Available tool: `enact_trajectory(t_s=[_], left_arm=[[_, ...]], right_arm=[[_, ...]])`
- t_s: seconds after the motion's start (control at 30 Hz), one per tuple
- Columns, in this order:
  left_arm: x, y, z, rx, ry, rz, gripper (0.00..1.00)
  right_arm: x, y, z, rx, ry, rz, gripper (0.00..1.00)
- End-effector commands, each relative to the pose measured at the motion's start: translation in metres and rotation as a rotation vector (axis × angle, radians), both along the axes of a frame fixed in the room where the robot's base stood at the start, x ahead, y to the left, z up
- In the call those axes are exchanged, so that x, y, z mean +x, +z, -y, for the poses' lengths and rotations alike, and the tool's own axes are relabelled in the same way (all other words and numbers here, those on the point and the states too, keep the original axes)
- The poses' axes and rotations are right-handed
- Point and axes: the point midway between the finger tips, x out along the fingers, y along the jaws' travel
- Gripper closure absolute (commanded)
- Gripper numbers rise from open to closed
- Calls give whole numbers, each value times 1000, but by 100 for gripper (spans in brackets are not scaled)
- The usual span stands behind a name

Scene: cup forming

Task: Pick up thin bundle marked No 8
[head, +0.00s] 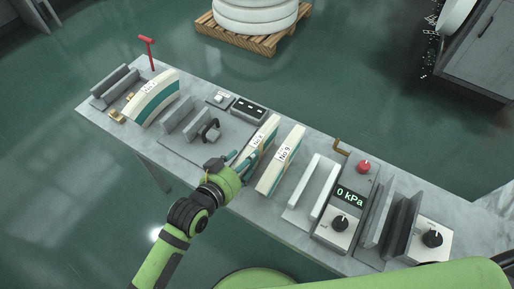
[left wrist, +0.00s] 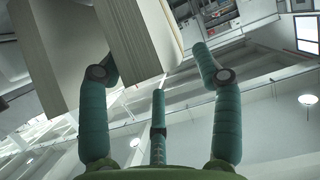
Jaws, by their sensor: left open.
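The thin bundle marked No 8 (head: 262,142) stands on the grey bench, a pale curved stack with a white label. Bundle No 9 (head: 281,160) stands close to its right. My left gripper (head: 243,163) is open at the near end of No 8. In the left wrist view, its green fingers (left wrist: 160,82) spread around a pale stack (left wrist: 138,38), apparently No 8; one fingertip is partly hidden beside it. A second stack (left wrist: 48,55) fills the upper left. I cannot tell whether any finger touches a stack. My right gripper is not in view.
A larger bundle with a green band, No 7 (head: 152,97), stands at the left of the bench. Grey upright plates (head: 181,122) and a clamp (head: 210,130) are left of No 8. A white-plated holder (head: 320,187) and a 0 kPa gauge (head: 350,196) are on the right.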

Motion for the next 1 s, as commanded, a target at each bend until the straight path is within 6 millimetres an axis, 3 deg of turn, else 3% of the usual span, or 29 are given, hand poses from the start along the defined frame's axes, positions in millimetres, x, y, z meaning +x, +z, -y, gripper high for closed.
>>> enact_trajectory(t_s=[0.2,0.5,0.53,0.6,0.7,1.0], left_arm=[[21,-9,14,-2,0,1,35],[24,-12,17,-1,0,0,35],[24,-12,17,-1,0,1,39],[24,-12,17,-1,0,1,67],[24,-12,17,0,1,1,100],[24,-9,17,-4,1,6,100]], right_arm=[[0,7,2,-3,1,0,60],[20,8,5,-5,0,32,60],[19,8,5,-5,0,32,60],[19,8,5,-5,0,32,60],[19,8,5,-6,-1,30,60],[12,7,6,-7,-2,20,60]])
